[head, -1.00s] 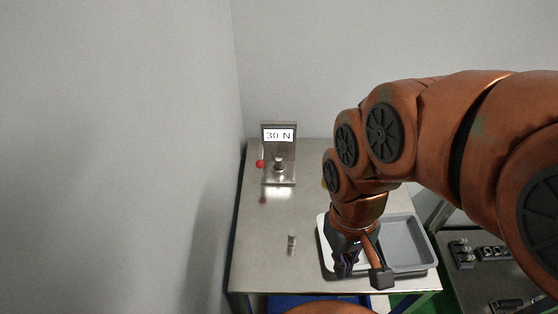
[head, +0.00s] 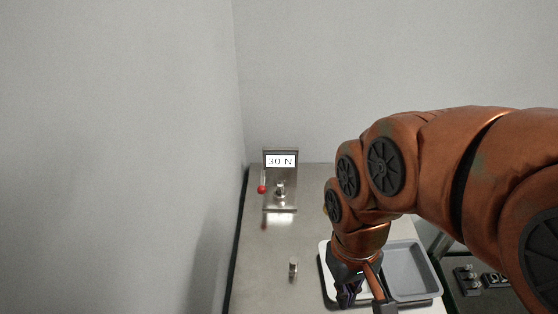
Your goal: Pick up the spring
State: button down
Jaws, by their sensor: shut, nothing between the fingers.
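A small upright metallic cylinder (head: 293,267), which looks like the spring, stands alone on the metal table (head: 258,285). It is too small to make out coils. My gripper (head: 347,299) points down over the white tray, to the right of the small cylinder and apart from it. Its fingers are dark, small and partly hidden by my arm; they look shut and empty.
A tester (head: 280,190) with a "30 N" display and a red knob (head: 262,189) stands at the table's back. A white tray (head: 324,258) and a grey tray (head: 408,262) lie at the right. A wall borders the table's left; the middle is clear.

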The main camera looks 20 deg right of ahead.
aim_at(280, 184)
jog(key=z, duration=0.05)
jog(key=k, duration=1)
jog(key=z, duration=0.65)
jog(key=i, duration=0.75)
jog(key=u, duration=1.75)
